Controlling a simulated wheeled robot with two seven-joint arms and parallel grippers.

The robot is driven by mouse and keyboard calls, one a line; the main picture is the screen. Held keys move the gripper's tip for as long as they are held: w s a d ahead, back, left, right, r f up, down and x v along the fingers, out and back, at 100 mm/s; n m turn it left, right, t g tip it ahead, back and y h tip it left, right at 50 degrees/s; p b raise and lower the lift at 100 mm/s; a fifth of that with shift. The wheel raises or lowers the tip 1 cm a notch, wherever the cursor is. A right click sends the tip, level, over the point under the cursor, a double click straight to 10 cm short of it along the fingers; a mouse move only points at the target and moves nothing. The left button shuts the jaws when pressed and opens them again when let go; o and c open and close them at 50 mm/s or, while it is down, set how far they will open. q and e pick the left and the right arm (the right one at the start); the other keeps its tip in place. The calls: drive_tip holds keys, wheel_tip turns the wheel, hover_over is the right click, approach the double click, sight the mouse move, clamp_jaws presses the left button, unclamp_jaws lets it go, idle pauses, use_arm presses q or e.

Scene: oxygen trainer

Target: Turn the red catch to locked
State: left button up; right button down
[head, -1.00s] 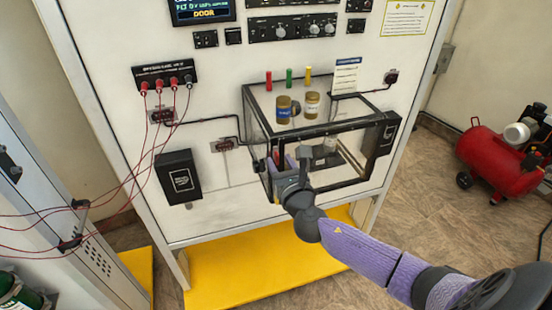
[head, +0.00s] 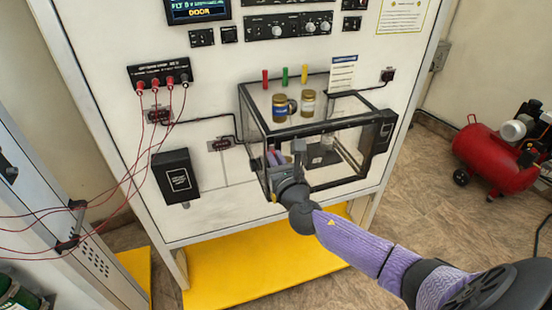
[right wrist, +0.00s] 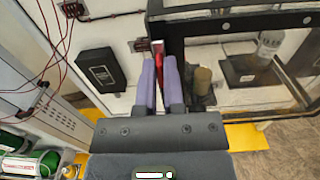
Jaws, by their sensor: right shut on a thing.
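The red catch (right wrist: 158,62) is a narrow red upright piece at the left front edge of the clear box, seen in the right wrist view. My right gripper (right wrist: 159,75) has its two purple fingers on either side of it and is shut on it. In the head view my right gripper (head: 275,158) is at the lower left front corner of the dark-framed clear box (head: 322,133). The catch is hidden there behind the fingers and wrist. I cannot tell the catch's exact angle. My left gripper is not in view.
Two small jars (head: 308,103) and red, green and yellow pegs (head: 285,76) are on or above the box top. A black case (head: 176,178) is on the panel at left. Red cables (head: 133,165) hang further left. A red compressor (head: 492,152) stands on the floor at right.

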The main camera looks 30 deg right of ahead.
drive_tip(key=shift+m, duration=0.3)
drive_tip(key=shift+s+d+f+m+b, duration=0.15)
drive_tip(key=shift+m+b, duration=0.45)
drive_tip(key=shift+m, duration=2.25)
drive_tip(key=shift+w+d+f+m+b, duration=0.2)
drive_tip(key=shift+m+b, duration=0.45)
drive_tip(key=shift+m, duration=2.15)
drive_tip(key=shift+s+d+f+m+b, duration=0.25)
drive_tip(key=shift+m+b, duration=0.35)
drive_tip(key=shift+m, duration=2.55)
drive_tip(key=c, duration=0.7)
unclamp_jaws()
drive_tip(key=shift+c, duration=0.2)
